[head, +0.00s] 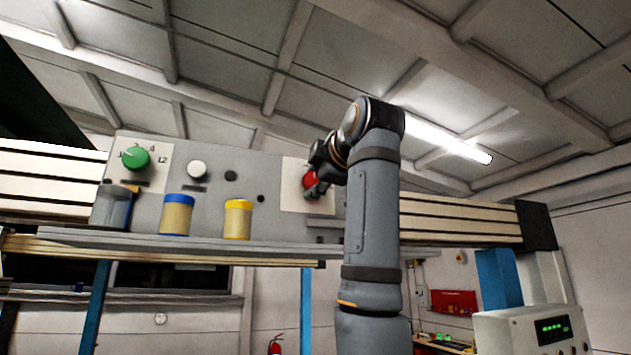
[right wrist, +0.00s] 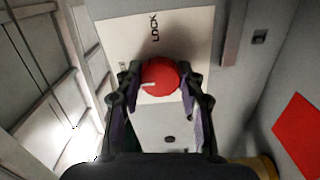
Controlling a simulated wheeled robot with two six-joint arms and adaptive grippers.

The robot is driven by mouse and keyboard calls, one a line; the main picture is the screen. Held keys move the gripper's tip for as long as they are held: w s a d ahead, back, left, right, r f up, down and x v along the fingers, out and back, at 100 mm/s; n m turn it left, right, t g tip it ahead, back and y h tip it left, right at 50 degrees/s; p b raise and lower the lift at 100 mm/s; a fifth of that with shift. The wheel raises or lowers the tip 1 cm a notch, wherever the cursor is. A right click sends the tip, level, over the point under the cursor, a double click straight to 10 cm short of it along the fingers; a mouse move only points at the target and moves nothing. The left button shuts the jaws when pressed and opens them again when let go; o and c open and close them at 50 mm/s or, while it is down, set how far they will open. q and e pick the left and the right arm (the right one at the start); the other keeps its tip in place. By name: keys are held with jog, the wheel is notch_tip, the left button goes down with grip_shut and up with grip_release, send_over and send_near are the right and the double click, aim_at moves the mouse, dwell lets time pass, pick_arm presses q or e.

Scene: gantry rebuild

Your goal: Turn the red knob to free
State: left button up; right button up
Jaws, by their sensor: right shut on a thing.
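The red knob (head: 310,181) sits on a pale plate (head: 291,202) on the grey panel, right of the middle. My right gripper (head: 317,182) reaches it from the right and partly covers it. In the right wrist view the red knob (right wrist: 160,78) is between the two fingers of my right gripper (right wrist: 160,92), which is shut on it. A short white mark shows on the knob's left side, and the word LOCK is printed on the plate (right wrist: 190,40) above it. Other lettering is partly hidden by the left finger. My left gripper is not in view.
A green knob (head: 136,158) and a white knob (head: 197,168) are on the panel's left. A grey container (head: 112,210), a blue-topped jar (head: 176,215) and a yellow-topped jar (head: 238,219) stand on the ledge (head: 130,241) below. A control box (head: 530,330) stands at lower right.

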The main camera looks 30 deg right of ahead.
jog(key=o, duration=1.2)
jog(key=shift+a, duration=0.1)
jog(key=shift+s, duration=0.1)
jog(key=v, duration=1.2)
jog(key=shift+f, duration=0.1)
